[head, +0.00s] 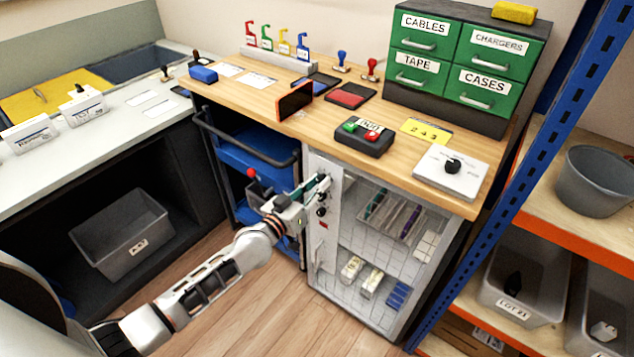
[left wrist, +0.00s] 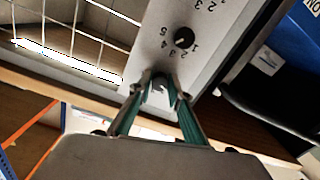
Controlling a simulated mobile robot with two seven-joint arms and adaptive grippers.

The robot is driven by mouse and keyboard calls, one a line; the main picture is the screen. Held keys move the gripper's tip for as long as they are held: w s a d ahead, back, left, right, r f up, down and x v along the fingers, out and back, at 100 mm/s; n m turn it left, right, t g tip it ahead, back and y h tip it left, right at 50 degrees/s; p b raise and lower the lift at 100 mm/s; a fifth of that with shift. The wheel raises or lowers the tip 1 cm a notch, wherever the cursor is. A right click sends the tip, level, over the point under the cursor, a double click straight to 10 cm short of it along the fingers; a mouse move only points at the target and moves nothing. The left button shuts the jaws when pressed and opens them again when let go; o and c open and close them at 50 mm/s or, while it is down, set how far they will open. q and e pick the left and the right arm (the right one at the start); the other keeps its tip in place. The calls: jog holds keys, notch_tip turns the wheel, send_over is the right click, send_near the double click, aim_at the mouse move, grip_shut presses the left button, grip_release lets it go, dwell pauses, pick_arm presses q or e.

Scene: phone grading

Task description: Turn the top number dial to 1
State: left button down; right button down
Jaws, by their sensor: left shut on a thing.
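The vending-style cabinet's light control panel (head: 325,240) is at the left of its wire-fronted door. In the left wrist view the panel (left wrist: 205,60) has a black dial (left wrist: 183,38) ringed by small numbers 1 to 5, and part of another number ring at the top edge. My left gripper (head: 322,184) is at the panel's upper part, just under the worktop edge. In the left wrist view its green-padded fingers (left wrist: 160,84) are shut on a small knob, the top dial, mostly hidden between the tips. Its numbers and setting cannot be read. A lower black dial (head: 321,212) shows below the gripper.
The wooden worktop (head: 300,128) overhangs close above the gripper. A blue cart (head: 255,165) stands just left of the panel. The wire door (head: 370,250) with stocked goods is to the right. Open floor (head: 240,310) lies in front.

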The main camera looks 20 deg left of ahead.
pick_arm(q)
jog(key=shift+r+n+p, duration=0.1)
jog(key=shift+n+p, duration=0.2)
jog(key=shift+n, duration=0.9)
jog(key=c, duration=1.9)
grip_release()
jog(key=v, duration=1.2)
